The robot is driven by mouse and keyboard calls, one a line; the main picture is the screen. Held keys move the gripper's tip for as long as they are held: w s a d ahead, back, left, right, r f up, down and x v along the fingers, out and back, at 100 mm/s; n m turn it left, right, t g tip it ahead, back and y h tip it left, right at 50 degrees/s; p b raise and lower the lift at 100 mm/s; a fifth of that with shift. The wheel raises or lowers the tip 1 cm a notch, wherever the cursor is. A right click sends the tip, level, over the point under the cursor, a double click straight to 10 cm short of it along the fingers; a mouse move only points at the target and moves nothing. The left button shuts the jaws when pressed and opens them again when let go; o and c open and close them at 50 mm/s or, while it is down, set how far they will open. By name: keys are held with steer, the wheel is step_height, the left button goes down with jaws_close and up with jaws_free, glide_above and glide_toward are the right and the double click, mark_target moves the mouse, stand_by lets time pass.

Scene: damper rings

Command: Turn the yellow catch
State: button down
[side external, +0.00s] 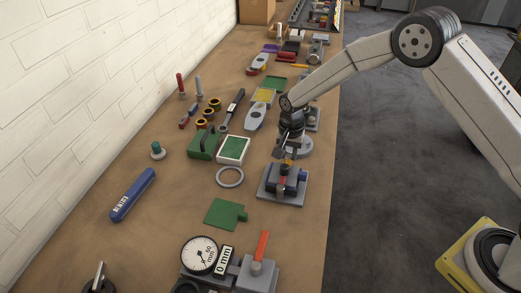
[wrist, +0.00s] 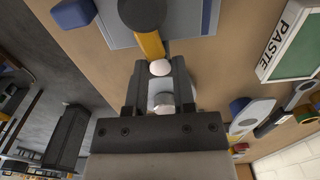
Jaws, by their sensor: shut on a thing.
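The yellow catch (wrist: 149,44) is a short yellow bar with a white rounded tip (wrist: 160,68) in the wrist view. It runs out from a dark round part (wrist: 142,12) on a grey base plate (wrist: 193,18). My gripper (wrist: 158,72) has its fingers on either side of the white tip, shut on the catch's end. In the side external view my gripper (side external: 287,152) is just above the far side of the dark fixture (side external: 284,183), and only a little of the yellow catch shows beneath it. The fingers partly hide the contact there.
A grey ring (side external: 230,177) and a green-and-white box (side external: 234,150) lie left of the fixture. A green plate (side external: 223,213) and a red-handled device (side external: 261,258) are nearer the camera. The table's right edge is close by.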

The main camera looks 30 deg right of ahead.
steer(key=shift+m, duration=0.7)
steer(key=shift+c, duration=2)
jaws_free()
steer(key=shift+r, duration=0.15)
steer(key=shift+r, duration=0.35)
steer(key=shift+r, duration=0.6)
steer(key=shift+r, duration=2.9)
